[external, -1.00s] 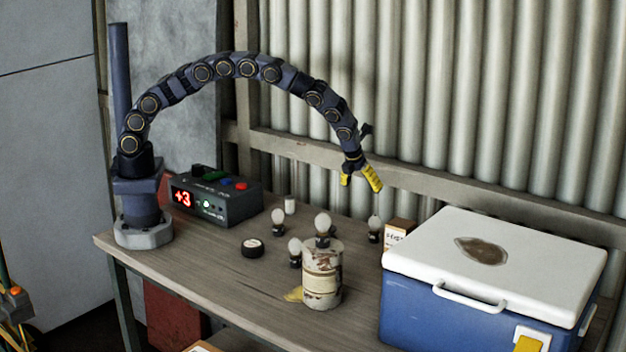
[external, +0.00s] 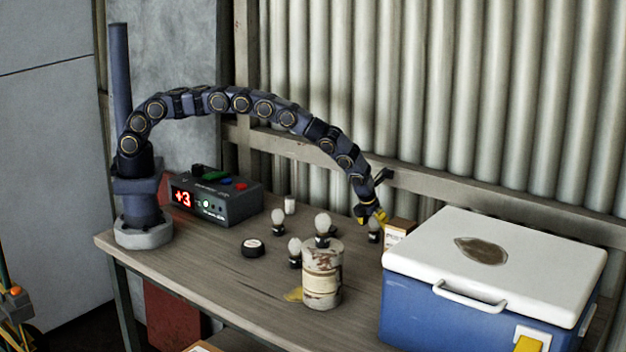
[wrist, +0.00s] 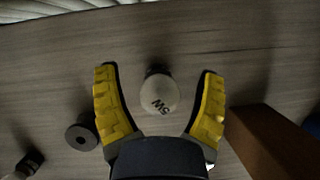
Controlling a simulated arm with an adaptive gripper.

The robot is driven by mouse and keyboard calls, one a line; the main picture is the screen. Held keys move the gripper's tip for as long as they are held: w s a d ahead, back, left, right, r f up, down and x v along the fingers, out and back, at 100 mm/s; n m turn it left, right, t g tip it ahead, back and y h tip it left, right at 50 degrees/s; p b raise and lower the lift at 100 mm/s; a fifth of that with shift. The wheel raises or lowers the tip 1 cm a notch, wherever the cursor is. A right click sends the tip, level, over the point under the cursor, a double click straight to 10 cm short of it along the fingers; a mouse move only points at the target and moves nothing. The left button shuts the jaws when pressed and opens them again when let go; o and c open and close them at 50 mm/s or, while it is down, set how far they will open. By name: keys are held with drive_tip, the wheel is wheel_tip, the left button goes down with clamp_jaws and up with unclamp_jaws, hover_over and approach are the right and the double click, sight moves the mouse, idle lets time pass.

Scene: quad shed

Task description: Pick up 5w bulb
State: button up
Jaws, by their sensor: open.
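The 5w bulb (wrist: 159,95) has a pale round globe with "5W" printed on it and a dark base. In the wrist view it sits between the two yellow fingers of my gripper (wrist: 160,105), with a gap on each side. My gripper is open around it and touches neither side. In the external view my gripper (external: 371,216) is low over the back of the bench, and the bulb (external: 374,236) stands just below it, its globe partly hidden by the fingers.
A small cardboard box (external: 398,236) stands close right of the bulb, beside the blue and white cooler (external: 480,290). Other bulbs (external: 278,222) (external: 295,252) stand to the left. A black disc (external: 252,247) and display box (external: 215,198) are farther left.

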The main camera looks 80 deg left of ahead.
drive_tip(key=shift+f, duration=0.2)
clamp_jaws()
drive_tip(key=shift+r, duration=0.15)
